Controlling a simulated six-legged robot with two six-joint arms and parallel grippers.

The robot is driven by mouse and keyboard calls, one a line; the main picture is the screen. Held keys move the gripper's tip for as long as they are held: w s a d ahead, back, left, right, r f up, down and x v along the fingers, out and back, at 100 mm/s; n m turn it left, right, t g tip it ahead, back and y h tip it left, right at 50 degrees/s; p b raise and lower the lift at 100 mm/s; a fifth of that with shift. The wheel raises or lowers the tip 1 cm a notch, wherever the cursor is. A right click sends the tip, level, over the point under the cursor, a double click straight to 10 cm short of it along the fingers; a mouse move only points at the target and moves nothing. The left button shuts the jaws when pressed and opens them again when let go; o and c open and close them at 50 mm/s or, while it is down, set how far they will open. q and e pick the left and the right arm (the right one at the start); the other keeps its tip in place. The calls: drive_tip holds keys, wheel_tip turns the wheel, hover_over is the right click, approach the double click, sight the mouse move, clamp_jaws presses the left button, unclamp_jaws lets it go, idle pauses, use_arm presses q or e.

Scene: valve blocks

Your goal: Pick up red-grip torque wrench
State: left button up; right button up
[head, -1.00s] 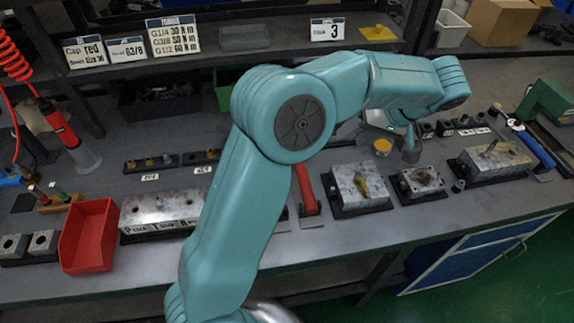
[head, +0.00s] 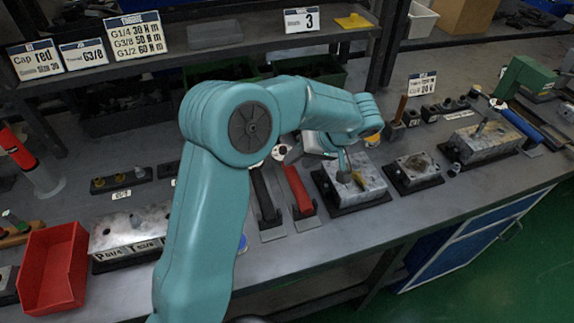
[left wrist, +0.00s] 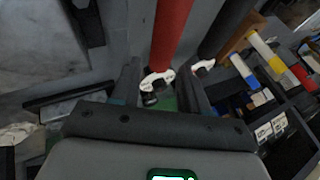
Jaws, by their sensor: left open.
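The red-grip torque wrench (head: 298,190) lies on the bench in the head view, its red handle running toward the front edge. A black-grip wrench (head: 263,194) lies beside it on the left. My left gripper (head: 289,153) is low over the white-ringed far end of the red wrench, partly hidden by my own arm. In the left wrist view the red grip (left wrist: 172,35) runs up from between the open fingers of my left gripper (left wrist: 158,75), with its white ring (left wrist: 157,80) in the gap. Contact with the fingers cannot be told. My right gripper is out of view.
A metal block with a yellow fitting (head: 352,186) stands just right of the wrench. Another block (head: 415,172) is farther right. A red bin (head: 55,265) and a long metal block (head: 130,235) stand left. A shelf with sign cards (head: 137,35) runs behind.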

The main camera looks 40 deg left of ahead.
use_arm(q)
drive_tip(key=shift+x, duration=2.7)
clamp_jaws()
drive_tip(key=shift+r, duration=0.15)
